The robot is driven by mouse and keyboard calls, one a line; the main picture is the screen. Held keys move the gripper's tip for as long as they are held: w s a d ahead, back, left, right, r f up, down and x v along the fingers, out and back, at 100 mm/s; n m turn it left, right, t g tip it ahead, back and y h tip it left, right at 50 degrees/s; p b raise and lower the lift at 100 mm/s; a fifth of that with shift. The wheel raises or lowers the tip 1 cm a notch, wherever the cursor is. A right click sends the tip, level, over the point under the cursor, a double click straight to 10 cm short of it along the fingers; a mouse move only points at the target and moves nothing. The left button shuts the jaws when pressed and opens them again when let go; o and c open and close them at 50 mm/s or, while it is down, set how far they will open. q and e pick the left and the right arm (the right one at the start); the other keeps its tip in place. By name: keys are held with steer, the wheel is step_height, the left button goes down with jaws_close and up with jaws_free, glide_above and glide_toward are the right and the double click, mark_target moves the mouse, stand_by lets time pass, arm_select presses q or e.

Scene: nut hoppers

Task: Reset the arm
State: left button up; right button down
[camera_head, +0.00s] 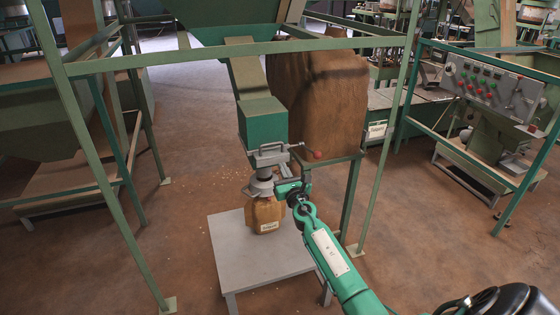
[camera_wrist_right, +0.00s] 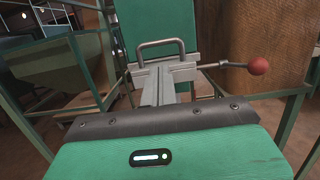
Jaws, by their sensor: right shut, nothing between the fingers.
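My right gripper (camera_head: 277,188) is beside the grey spout (camera_head: 259,187) under the green chute (camera_head: 262,122). In the right wrist view its fingers (camera_wrist_right: 160,86) are shut together with nothing between them. They point toward the chute's slide gate handle (camera_wrist_right: 160,45) and a lever with a red ball knob (camera_wrist_right: 257,66). I cannot tell whether the fingers touch the gate or spout. A brown labelled sack (camera_head: 267,214) stands below the spout on a grey table (camera_head: 226,252). My left gripper is not in view.
Green frame posts (camera_head: 387,150) stand on both sides of the table. A control panel (camera_head: 490,86) is at the right. Small nuts lie scattered on the floor to the left.

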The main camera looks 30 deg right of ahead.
steer(key=s+a+f+m+g+y, duration=0.1)
steer(key=s+a+f+m+g, duration=0.35)
steer(key=f, duration=0.95)
steer(key=s+a+f+m+g, duration=0.15)
steer(key=s+f+m, duration=0.45)
steer(key=s+f, duration=0.6)
steer(key=s+a+f+m+g+y, duration=0.1)
steer(key=s+a+f+m+g, duration=0.35)
steer(key=f, duration=1.15)
steer(key=s+a+f+m+g+y, duration=0.15)
steer(key=s+f+m, duration=0.25)
steer(key=s+f, duration=0.55)
steer(key=s+a+f+m+g, duration=0.2)
steer(key=s+f+m, duration=0.3)
steer(key=s, duration=0.7)
steer(key=s+a+f+m+g, duration=0.1)
steer(key=s+f+m, duration=0.1)
steer(key=s, duration=0.5)
steer(key=s+a+f+m+g, duration=0.2)
steer(key=s+f, duration=0.1)
steer(key=s, duration=0.5)
steer(key=s+a+f+m+g+y, duration=0.1)
steer(key=s+a+f+m, duration=0.1)
steer(key=s, duration=0.6)
steer(key=shift+s+a+f+m+g, duration=0.15)
steer(key=shift+s+f+m+g, duration=0.15)
steer(key=shift+f+m, duration=0.2)
